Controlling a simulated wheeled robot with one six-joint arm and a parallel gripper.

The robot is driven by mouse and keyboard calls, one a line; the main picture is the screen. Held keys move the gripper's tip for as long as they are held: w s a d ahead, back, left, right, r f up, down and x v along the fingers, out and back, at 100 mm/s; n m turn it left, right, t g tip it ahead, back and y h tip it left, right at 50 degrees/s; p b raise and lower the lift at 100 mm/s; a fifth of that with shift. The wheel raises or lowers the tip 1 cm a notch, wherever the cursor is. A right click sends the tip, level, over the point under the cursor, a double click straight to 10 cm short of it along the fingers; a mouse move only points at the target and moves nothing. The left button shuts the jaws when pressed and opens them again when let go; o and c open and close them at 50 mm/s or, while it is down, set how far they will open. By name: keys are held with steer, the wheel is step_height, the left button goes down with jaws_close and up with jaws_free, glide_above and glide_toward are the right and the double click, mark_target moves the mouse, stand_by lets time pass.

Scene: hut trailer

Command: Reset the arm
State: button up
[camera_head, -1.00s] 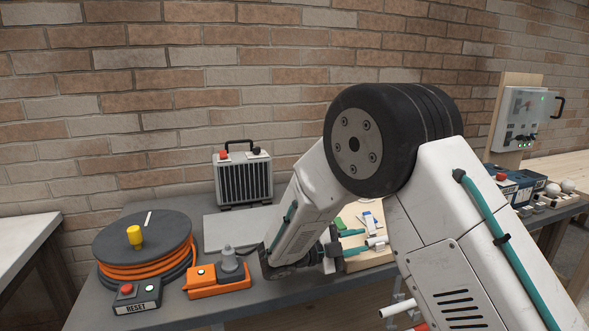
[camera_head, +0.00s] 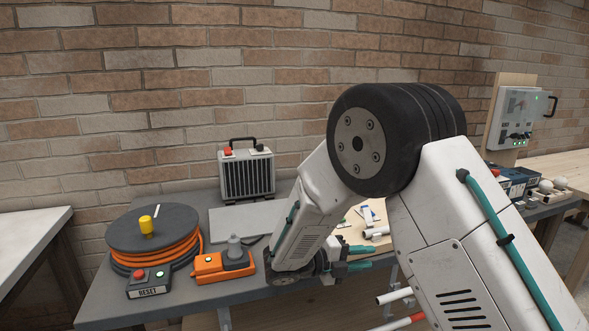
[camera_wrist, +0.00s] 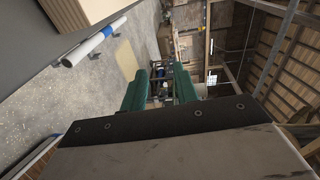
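My gripper (camera_head: 366,257) is at the front edge of the grey workbench (camera_head: 120,305), its two teal fingers pointing right. In the wrist view, the fingers (camera_wrist: 160,85) stand apart with a gap between them and nothing held. My white arm with a black round joint fills the right half of the head view. The forearm hangs down and hides part of the bench. The wrist view looks sideways along the room, past the fingers, to a cluttered far end.
On the bench are an orange cable reel (camera_head: 150,232), a box marked RESET (camera_head: 149,283), an orange tool (camera_head: 222,265) and a grey heater (camera_head: 247,175). White and red pipes (camera_head: 395,296) stick out below my wrist. A wall panel (camera_head: 518,115) stands right. Grey floor (camera_wrist: 100,85) is open.

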steer(key=s+d+r+n+g+y, duration=0.1)
steer(key=s+d+r+n+y, duration=0.2)
steer(key=s+n, duration=0.8)
steer(key=s+d+r+n+y, duration=0.3)
steer(key=s+r+n+y, duration=0.3)
steer(key=s+n, duration=0.5)
steer(key=s+d+r+n+g+y, duration=0.1)
steer(key=s+d+r+n+y, duration=0.2)
steer(key=s+n, duration=0.8)
step_height(320, 180, up, 2)
steer(key=s+y, duration=0.1)
steer(key=y, duration=0.3)
steer(key=shift+d+r+g, duration=0.25)
steer(key=shift+d+g, duration=0.05)
steer(key=shift+d, duration=0.1)
steer(key=shift+o, duration=0.7)
